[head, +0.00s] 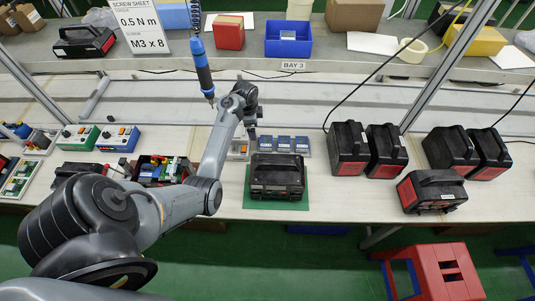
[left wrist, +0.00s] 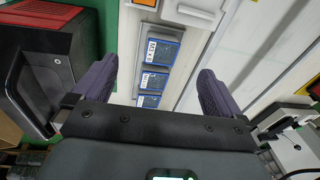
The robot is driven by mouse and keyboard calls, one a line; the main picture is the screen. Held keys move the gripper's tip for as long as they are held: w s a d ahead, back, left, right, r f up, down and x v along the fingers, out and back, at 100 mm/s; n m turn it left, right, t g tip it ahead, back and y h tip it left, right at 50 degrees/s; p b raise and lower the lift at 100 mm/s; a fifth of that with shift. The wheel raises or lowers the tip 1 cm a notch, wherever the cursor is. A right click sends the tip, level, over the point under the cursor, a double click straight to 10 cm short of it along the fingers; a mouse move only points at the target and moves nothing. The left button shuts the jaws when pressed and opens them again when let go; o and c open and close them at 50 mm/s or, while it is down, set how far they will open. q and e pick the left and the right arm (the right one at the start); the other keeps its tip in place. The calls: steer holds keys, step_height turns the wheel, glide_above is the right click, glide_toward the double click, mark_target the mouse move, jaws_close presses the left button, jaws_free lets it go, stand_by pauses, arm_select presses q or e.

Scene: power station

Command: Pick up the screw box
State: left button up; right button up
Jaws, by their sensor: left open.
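Three small blue boxes with labels (head: 284,143) stand in a row behind a black case; I take these to be the screw boxes. In the left wrist view the blue boxes (left wrist: 154,79) lie in a line beyond the fingers, seen between them. My left gripper (head: 252,134) points down at the left end of the row. It also shows in the left wrist view (left wrist: 157,70), its two dark fingers wide apart with nothing held. Part of the row's left end is hidden by the gripper. My right gripper is not in view.
The black case (head: 277,178) on a green mat (head: 236,212) stands just in front of the row. A blue screwdriver (head: 203,72) hangs to the left behind my arm. Black-and-red packs (head: 348,150) stand to the right. Bench space between the case and packs is clear.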

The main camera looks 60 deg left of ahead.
mark_target(265, 141)
arm_select(q)
steer(key=w+f+h+b, duration=0.1)
steer(key=f, duration=0.1)
steer(key=w+f+m+t+h+b, duration=0.1)
steer(key=w+f+b, duration=0.1)
steer(key=w+f+h+b, duration=0.1)
steer(key=f, duration=0.1)
steer(key=shift+w+m+t, duration=0.2)
steer(key=shift+m+t, duration=0.1)
steer(key=shift+m, duration=0.1)
steer(key=shift+n, duration=0.6)
steer(key=shift+w+a+f+b, duration=0.15)
steer(key=shift+f+b, duration=0.55)
steer(key=shift+f, duration=0.75)
steer(key=shift+w+f+b, duration=0.2)
steer(key=shift+f+b, duration=0.5)
steer(key=shift+f, duration=0.8)
steer(key=shift+w+a+f+b, duration=0.15)
steer(key=shift+f+b, duration=0.55)
steer(key=shift+f, duration=0.75)
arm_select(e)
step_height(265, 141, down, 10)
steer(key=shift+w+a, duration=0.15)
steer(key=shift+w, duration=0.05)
arm_select(q)
steer(key=shift+d, duration=0.1)
steer(key=shift+c, duration=0.5)
steer(key=c, duration=1)
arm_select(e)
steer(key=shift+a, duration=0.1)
